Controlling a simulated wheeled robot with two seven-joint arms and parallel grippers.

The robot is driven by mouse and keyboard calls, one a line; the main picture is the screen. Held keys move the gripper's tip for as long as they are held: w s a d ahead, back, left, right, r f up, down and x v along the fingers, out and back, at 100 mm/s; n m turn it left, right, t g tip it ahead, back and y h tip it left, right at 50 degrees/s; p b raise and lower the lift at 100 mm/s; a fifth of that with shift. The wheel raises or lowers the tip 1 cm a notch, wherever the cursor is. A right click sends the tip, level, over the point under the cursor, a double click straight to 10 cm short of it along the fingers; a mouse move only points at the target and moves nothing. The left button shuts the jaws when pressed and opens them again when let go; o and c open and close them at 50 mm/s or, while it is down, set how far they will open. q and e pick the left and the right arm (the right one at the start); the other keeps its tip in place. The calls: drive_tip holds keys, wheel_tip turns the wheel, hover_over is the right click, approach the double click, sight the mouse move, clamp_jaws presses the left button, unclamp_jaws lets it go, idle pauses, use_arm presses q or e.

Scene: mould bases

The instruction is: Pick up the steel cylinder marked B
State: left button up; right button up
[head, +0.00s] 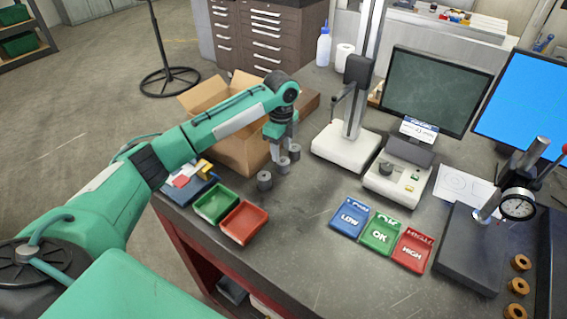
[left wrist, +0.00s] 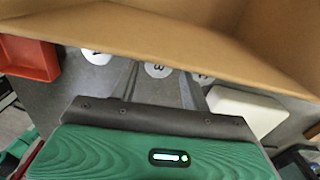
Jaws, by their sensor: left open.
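Three grey steel cylinders stand in a row on the dark bench: a near one (head: 264,181), a middle one (head: 283,166) and a far one (head: 294,152). In the left wrist view their tops carry white round labels: one at left (left wrist: 97,57), a middle one (left wrist: 158,70) that looks like a B, and a partly hidden one (left wrist: 202,78). My left gripper (head: 280,151) points down, open, over the row. In the left wrist view the middle label shows between its fingers (left wrist: 160,85). I cannot tell whether they touch the cylinder. My right gripper is out of view.
An open cardboard box (head: 232,148) stands close behind the left gripper. Green (head: 216,204) and red (head: 243,223) bins sit at the bench's left edge. A white-based stand (head: 345,150) is to the right. Bench in front of the cylinders is clear, up to the LOW, OK and HIGH trays (head: 379,236).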

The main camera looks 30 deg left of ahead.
sight(283, 161)
use_arm(q)
drive_tip(key=shift+s+d+f+p, duration=0.15)
drive_tip(key=shift+f+p, duration=0.15)
drive_tip(key=shift+f, duration=0.15)
drive_tip(key=f+p, duration=0.1)
drive_tip(key=f, duration=0.2)
drive_tip(key=shift+d+f+p, duration=0.2)
drive_tip(key=shift+f+p, duration=0.15)
drive_tip(key=shift+f, duration=0.5)
drive_tip(key=c, duration=1)
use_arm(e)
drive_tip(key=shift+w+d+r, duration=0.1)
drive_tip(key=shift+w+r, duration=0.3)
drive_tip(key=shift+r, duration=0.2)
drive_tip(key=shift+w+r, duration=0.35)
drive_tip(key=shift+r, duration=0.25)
